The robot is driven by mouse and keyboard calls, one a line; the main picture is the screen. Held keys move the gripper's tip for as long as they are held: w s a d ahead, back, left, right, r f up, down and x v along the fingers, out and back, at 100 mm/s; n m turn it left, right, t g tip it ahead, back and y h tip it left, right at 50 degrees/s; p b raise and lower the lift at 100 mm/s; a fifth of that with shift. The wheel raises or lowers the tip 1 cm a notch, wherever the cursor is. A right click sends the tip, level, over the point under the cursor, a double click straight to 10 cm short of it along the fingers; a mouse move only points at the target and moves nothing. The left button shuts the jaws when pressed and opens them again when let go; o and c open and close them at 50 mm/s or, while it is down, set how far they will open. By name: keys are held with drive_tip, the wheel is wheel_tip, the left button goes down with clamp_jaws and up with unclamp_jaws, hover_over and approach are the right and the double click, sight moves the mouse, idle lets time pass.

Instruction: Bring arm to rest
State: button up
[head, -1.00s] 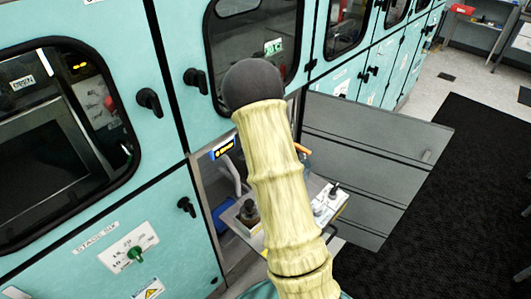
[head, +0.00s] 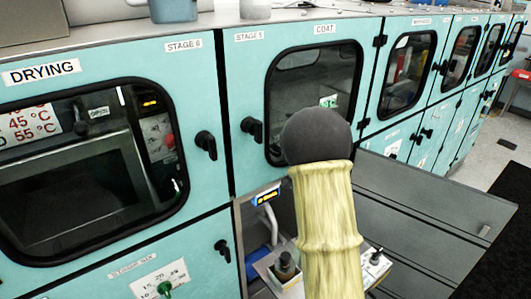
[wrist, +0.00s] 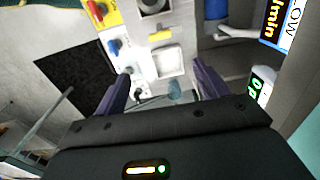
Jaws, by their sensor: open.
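My arm (head: 328,225) shows in the head view as a pale yellow sleeved link with a dark rounded joint, in front of the teal cabinets. It hides part of the open lower compartment. My gripper is out of sight in the head view. In the wrist view my gripper (wrist: 158,92) is open, its two dark fingers apart with nothing held between them. Beyond the fingers is a pale panel (wrist: 143,62) with blue, red and yellow fittings.
A lowered grey door (head: 420,225) reaches out at the right of the open compartment. Inside stand a tray with a dark fitting (head: 285,267) and a blue-lit display (head: 267,196). A black mat (wrist: 72,75) lies on the floor. Cabinet handles (head: 207,143) jut out.

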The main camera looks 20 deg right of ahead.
drive_tip(key=s+a+r+n+t, duration=0.1)
drive_tip(key=s+a+n, duration=0.6)
drive_tip(key=s, duration=0.2)
drive_tip(key=s+a+r+n+t, duration=0.1)
drive_tip(key=s+a+r+n, duration=0.1)
drive_tip(key=s+a+n, duration=0.5)
drive_tip(key=s+a, duration=0.1)
drive_tip(key=s, duration=0.2)
drive_tip(key=shift+a+r+t+p, duration=0.2)
drive_tip(key=shift+r+t+p, duration=0.1)
drive_tip(key=shift+p, duration=0.1)
